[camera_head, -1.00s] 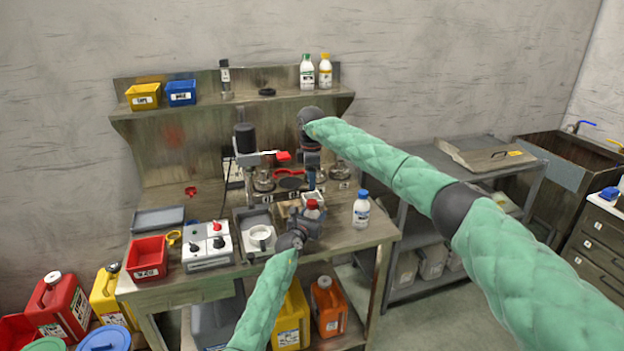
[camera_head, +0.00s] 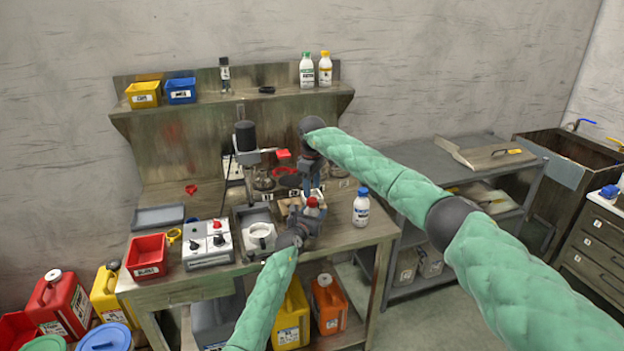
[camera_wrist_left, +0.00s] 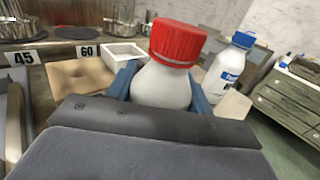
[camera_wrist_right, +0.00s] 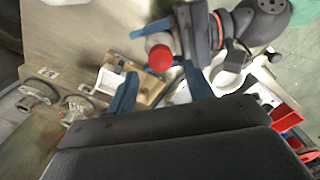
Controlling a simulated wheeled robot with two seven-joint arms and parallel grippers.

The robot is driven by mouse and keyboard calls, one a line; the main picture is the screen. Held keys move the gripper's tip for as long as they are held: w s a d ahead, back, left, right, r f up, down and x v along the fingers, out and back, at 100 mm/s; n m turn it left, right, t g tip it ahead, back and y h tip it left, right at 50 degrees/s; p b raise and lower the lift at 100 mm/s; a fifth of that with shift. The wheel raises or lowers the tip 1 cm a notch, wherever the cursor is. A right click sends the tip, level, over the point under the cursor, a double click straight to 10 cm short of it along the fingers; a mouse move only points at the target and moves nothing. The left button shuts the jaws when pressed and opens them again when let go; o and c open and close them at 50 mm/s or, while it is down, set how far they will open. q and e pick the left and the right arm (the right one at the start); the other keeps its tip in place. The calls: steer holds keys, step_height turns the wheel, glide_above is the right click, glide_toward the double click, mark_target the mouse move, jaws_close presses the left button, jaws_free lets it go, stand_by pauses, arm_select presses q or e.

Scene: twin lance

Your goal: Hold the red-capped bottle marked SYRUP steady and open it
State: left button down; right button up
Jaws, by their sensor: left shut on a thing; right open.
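The red-capped bottle (camera_head: 312,203) is upright at the front of the workbench; its white body and red cap (camera_wrist_left: 178,42) are large in the left wrist view. Its label is hidden. My left gripper (camera_head: 304,224) is shut around the bottle's body below the cap, with a blue finger on each side. My right gripper (camera_head: 314,188) is open and points down just above the cap. In the right wrist view its blue fingers stand apart, with the red cap (camera_wrist_right: 160,58) near the gap between their tips. I cannot tell whether they touch it.
A blue-capped white bottle (camera_head: 361,208) stands just right of the held bottle. A white mug (camera_head: 261,236), a switch box (camera_head: 207,243) and a red bin (camera_head: 147,257) are to the left. A stand with a dark motor head (camera_head: 245,140) rises behind.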

mark_target(312, 199)
steer(key=shift+f, duration=2.3)
steer(key=c, duration=1)
